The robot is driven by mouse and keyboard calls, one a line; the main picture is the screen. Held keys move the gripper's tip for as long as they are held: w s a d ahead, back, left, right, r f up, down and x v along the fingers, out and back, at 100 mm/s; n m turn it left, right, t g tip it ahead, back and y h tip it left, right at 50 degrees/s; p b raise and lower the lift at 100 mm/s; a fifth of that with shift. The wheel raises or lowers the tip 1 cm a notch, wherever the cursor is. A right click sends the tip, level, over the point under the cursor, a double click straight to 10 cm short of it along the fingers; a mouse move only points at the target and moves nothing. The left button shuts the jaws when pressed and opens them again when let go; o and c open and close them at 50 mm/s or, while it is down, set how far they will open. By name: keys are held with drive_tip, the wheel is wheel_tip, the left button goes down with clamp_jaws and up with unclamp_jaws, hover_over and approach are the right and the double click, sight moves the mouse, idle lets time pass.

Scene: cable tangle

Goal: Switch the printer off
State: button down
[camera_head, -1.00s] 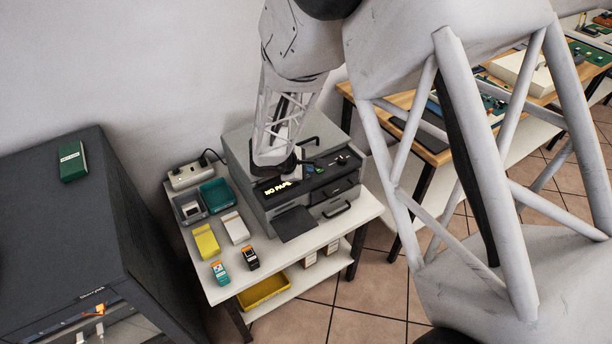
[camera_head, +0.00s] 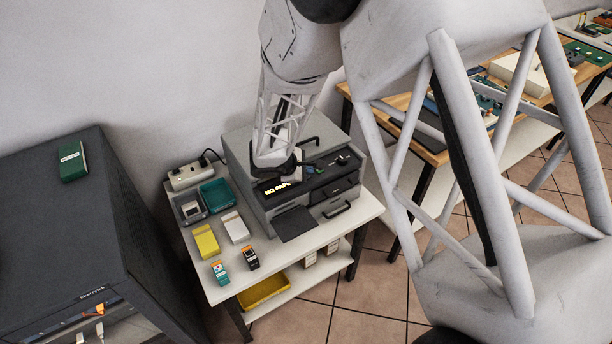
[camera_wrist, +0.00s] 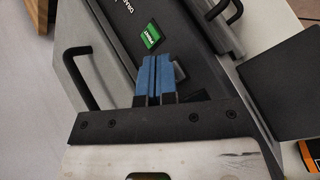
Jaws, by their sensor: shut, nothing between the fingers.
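The grey printer (camera_head: 240,149) stands on a white table. A green key marked PRINT (camera_wrist: 151,36) shows in the wrist view. My gripper (camera_wrist: 156,62) is shut and empty, its two blue fingers together over the dark panel, just short of the green key in the picture. I cannot tell whether the tips touch the panel. In the head view my gripper (camera_head: 306,170) is over the printer's front. No power switch can be made out.
A power strip (camera_head: 187,178) with a plug sits left of the printer. Teal (camera_head: 217,193) and grey (camera_head: 190,209) bins, yellow (camera_head: 206,241) and white (camera_head: 236,227) packs and small cartridges (camera_head: 220,271) lie in front. A black handle (camera_wrist: 72,72) rises from the printer near my fingers.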

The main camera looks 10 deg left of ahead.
drive_tip(key=shift+f, duration=0.15)
idle(0.3)
drive_tip(key=shift+r, duration=0.8)
drive_tip(key=shift+r, duration=0.1)
drive_tip(key=shift+r, duration=2.4)
drive_tip(key=shift+d, duration=0.1)
